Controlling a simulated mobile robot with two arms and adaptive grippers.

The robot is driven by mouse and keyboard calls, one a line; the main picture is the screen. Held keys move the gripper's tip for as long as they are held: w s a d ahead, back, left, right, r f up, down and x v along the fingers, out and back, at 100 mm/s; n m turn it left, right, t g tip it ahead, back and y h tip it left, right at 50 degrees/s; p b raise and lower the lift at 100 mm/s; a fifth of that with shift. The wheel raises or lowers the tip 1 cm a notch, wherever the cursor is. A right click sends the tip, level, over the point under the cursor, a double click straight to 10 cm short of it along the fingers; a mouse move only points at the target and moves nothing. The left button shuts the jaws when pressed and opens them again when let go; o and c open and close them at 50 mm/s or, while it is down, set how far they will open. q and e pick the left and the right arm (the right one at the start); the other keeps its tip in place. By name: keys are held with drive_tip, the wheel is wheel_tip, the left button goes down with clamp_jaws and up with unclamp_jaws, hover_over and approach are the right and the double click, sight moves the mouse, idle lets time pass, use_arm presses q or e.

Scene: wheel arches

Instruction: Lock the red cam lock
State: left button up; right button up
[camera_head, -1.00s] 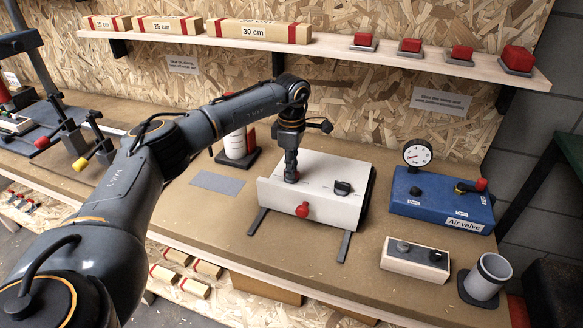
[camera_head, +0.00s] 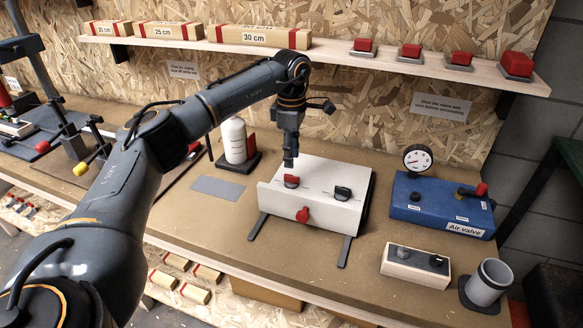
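A white box (camera_head: 322,203) stands on the bench with a red cam knob (camera_head: 291,181) on its top at the left. A black cam knob (camera_head: 342,193) sits on its top to the right, and a second red knob (camera_head: 303,214) is on its front face. Small markings beside the top knobs are too small to read. My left gripper (camera_head: 289,162) points down just above and behind the top red knob and appears apart from it. Its fingers show as one narrow dark shape, so their opening is unclear. My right gripper is not in view.
A white bottle (camera_head: 235,141) stands behind the box to the left, and a grey mat (camera_head: 218,187) lies nearby. A blue air valve unit (camera_head: 442,204), a switch block (camera_head: 414,265) and a grey cup (camera_head: 487,284) stand to the right. A shelf (camera_head: 390,60) runs above.

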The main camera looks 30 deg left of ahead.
sight(292, 175)
use_arm(q)
wheel_tip(292, 175, up, 6)
drive_tip(key=shift+f, duration=0.2)
idle(0.5)
